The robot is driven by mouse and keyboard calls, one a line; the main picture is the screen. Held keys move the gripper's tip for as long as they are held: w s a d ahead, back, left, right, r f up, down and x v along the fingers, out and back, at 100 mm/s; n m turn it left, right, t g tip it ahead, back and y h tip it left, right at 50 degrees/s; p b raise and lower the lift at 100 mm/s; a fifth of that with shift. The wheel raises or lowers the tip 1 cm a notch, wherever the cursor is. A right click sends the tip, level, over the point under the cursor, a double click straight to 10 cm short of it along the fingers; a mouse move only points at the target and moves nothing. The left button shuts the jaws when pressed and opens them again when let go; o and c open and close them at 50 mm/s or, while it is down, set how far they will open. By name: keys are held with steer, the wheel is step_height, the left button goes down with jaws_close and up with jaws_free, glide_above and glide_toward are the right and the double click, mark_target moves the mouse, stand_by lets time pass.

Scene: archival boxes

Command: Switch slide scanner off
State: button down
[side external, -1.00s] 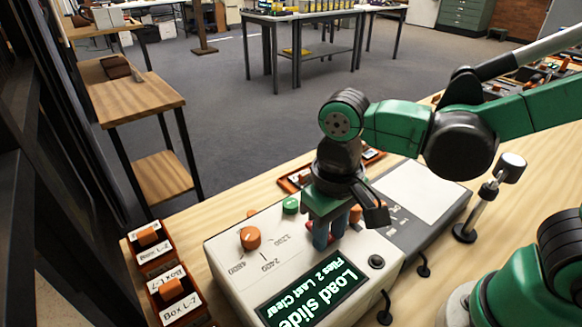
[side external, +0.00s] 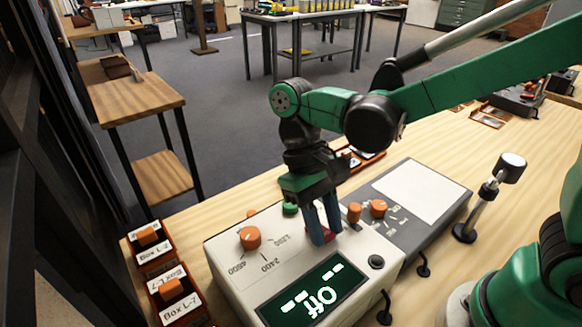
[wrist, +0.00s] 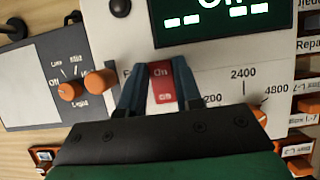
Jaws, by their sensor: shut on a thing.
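The slide scanner (side external: 225,258) is a white box on the wooden bench, with a dark display (side external: 313,292) that reads "Off" in the side external view. A red rocker switch (wrist: 162,84) with "On" and "Off" marks sits on its top panel, between my gripper's blue fingers. My gripper (side external: 322,238) is down at the panel, its fingers on both sides of the switch. In the wrist view my gripper (wrist: 160,82) has one finger along each side of the red switch. In the side external view the fingers hide most of the switch.
An orange resolution knob (side external: 250,237) and a green button (side external: 290,208) are on the scanner's panel. Two orange knobs (side external: 378,208) stand right of my gripper. Labelled boxes (side external: 178,298) sit at the bench's left. A metal post (side external: 487,195) stands at the right.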

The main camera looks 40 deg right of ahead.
steer(key=c, duration=0.6)
jaws_free()
steer(key=shift+v, duration=2.8)
steer(key=shift+d+t, duration=0.4)
steer(key=d+t, duration=0.9)
steer(key=t, duration=0.2)
steer(key=shift+d+f, duration=0.2)
steer(key=shift+f, duration=0.25)
